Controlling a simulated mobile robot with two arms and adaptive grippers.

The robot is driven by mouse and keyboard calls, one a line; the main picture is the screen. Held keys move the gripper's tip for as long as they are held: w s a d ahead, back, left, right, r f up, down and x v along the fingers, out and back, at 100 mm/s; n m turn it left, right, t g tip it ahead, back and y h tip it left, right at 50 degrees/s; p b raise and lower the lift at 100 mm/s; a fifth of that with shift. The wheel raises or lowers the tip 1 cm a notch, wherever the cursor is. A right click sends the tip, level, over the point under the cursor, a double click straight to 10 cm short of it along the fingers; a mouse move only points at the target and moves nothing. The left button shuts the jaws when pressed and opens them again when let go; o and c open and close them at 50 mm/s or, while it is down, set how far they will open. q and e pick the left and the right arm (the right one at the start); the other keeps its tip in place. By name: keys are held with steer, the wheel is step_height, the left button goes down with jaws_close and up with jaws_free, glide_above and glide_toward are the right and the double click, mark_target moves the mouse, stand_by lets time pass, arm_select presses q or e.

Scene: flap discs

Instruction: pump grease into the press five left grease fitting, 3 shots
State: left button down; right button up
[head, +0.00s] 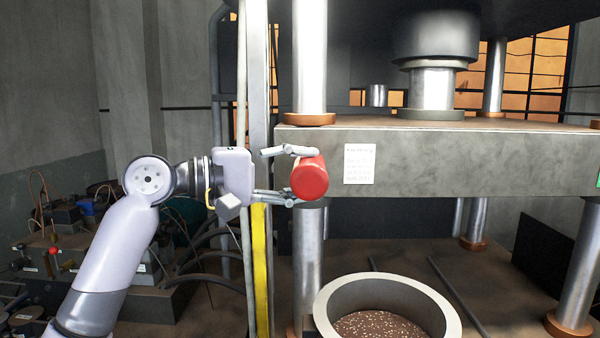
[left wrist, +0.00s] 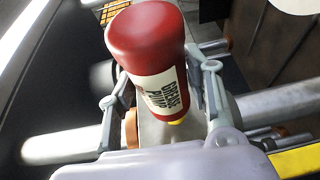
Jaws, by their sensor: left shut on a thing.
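The red grease pump (head: 310,178) is held by my left gripper (head: 291,175) in front of the left end of the press's grey crossbeam (head: 450,165). In the left wrist view the pump (left wrist: 148,40) shows a cream label reading "GREASE PUMP" and a small yellow part at its lower end. The fingers of my left gripper (left wrist: 165,92) close on it from both sides. The head view shows the pump tilted, its round red end toward me. I cannot make out a grease fitting; the pump and gripper cover part of that area. My right gripper is not in view.
Steel columns (head: 309,60) pass through the crossbeam with copper-coloured collars. A pale round tub (head: 330,302) of speckled brown material stands below. A yellow upright strip (head: 262,270) is close under my left gripper. Cluttered machinery with hoses (head: 75,230) fills the left.

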mark_target(299, 179)
arm_select(q)
steer(key=shift+s, duration=0.6)
steer(key=shift+w+a+r+p, duration=0.1)
steer(key=shift+w+r+p, duration=0.05)
steer(key=shift+w+p, duration=0.6)
steer(key=shift+s, duration=0.9)
steer(key=shift+s+f+b, duration=0.2)
steer(key=shift+s+b, duration=0.1)
steer(key=shift+s, duration=0.5)
steer(key=shift+s+r, duration=0.1)
steer(key=shift+s, duration=3.5)
steer(key=shift+w, duration=0.1)
